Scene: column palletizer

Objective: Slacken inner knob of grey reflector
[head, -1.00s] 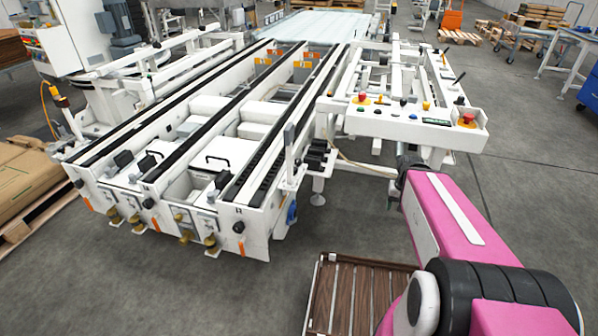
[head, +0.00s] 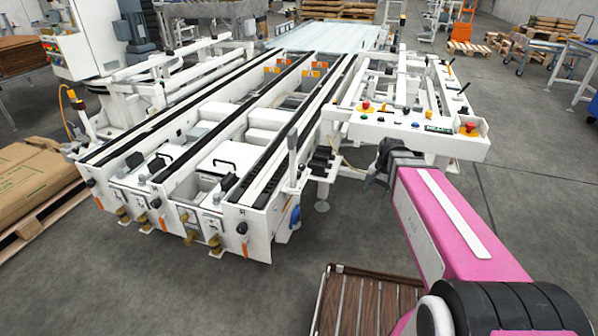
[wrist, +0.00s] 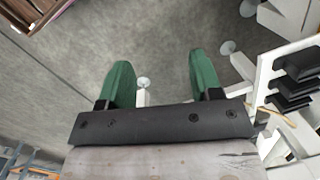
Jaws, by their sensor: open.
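My gripper (wrist: 162,76) is open and empty, with two green fingers spread over bare floor in the wrist view. In the head view the dark end of my arm (head: 385,160) hangs beside the control panel's left end, right of the conveyor. A grey upright plate (head: 293,139) on a post at the conveyor's right front corner may be the grey reflector. I cannot make out its inner knob. A black knob (head: 241,228) shows on the front end of the right rail. My gripper is apart from all of these.
The white conveyor (head: 262,226) with black-topped rails fills the middle. A control panel (head: 425,141) with red buttons stands to its right. Black blocks (wrist: 297,75) on a white frame lie right of my fingers.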

